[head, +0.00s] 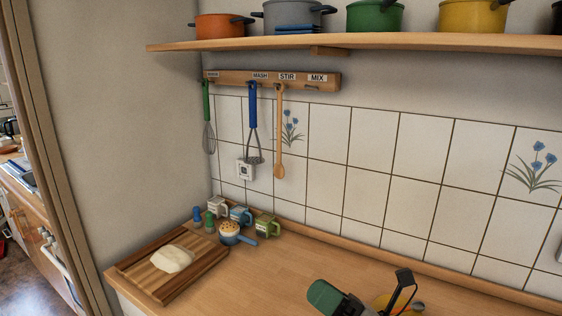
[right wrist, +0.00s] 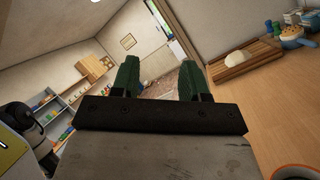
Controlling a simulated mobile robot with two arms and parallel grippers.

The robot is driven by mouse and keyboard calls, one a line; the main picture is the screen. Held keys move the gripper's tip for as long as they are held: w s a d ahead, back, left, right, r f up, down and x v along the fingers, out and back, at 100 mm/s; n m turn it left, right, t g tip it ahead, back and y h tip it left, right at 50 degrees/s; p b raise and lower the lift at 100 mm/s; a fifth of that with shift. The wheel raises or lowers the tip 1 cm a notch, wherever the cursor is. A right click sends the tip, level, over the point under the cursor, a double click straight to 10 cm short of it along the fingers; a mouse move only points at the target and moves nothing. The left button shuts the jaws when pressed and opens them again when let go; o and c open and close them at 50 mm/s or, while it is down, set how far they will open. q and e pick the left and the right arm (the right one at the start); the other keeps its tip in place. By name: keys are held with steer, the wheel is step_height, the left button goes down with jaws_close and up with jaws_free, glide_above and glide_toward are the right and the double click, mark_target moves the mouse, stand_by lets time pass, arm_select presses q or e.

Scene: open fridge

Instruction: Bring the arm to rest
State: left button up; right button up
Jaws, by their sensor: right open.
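My right gripper (head: 364,288) shows at the bottom of the head view, over the front part of the wooden counter. Its green-padded fingers are spread apart. In the right wrist view the gripper (right wrist: 158,75) is open, with nothing between its fingers. Its arm is mostly out of the head view. My left gripper is not in view.
A wooden board (head: 207,262) with pale dough (head: 172,258) lies at the counter's left end, near mugs and a small blue pan (head: 229,238). An orange-yellow item (head: 383,301) is partly hidden behind my gripper. Utensils hang from a rack (head: 228,78) below a pot shelf (head: 400,41).

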steer(key=s+d+f+m+t+h, duration=0.2)
steer(key=d+f+m+h, duration=0.6)
steer(key=m, duration=0.7)
steer(key=s+d+f+m+t+h, duration=0.15)
steer(key=d+f+m+h, duration=0.4)
steer(key=m+h, duration=0.75)
steer(key=s+f+m+g+y, duration=0.1)
steer(key=s+f+m+g, duration=0.45)
steer(key=s, duration=0.45)
steer(key=s+f+m+g+y, duration=0.2)
steer(key=s+f+m+g, duration=0.2)
steer(key=s+f+g, duration=0.45)
step_height(320, 180, down, 28)
steer(key=s+t+b, duration=0.1)
steer(key=s+b, duration=0.1)
steer(key=b, duration=0.3)
steer(key=s+d+f+b, duration=0.1)
steer(key=s+f+b, duration=0.1)
steer(key=s+f, duration=0.6)
steer(key=s+d+f+g+b, duration=0.1)
steer(key=s+d+f+b, duration=0.1)
steer(key=s+f, duration=0.6)
step_height(320, 180, down, 6)
steer(key=shift+r+n+h+b, duration=0.15)
steer(key=shift+n+h+b, duration=0.15)
steer(key=shift+n+b, duration=0.2)
steer(key=shift+d, duration=0.1)
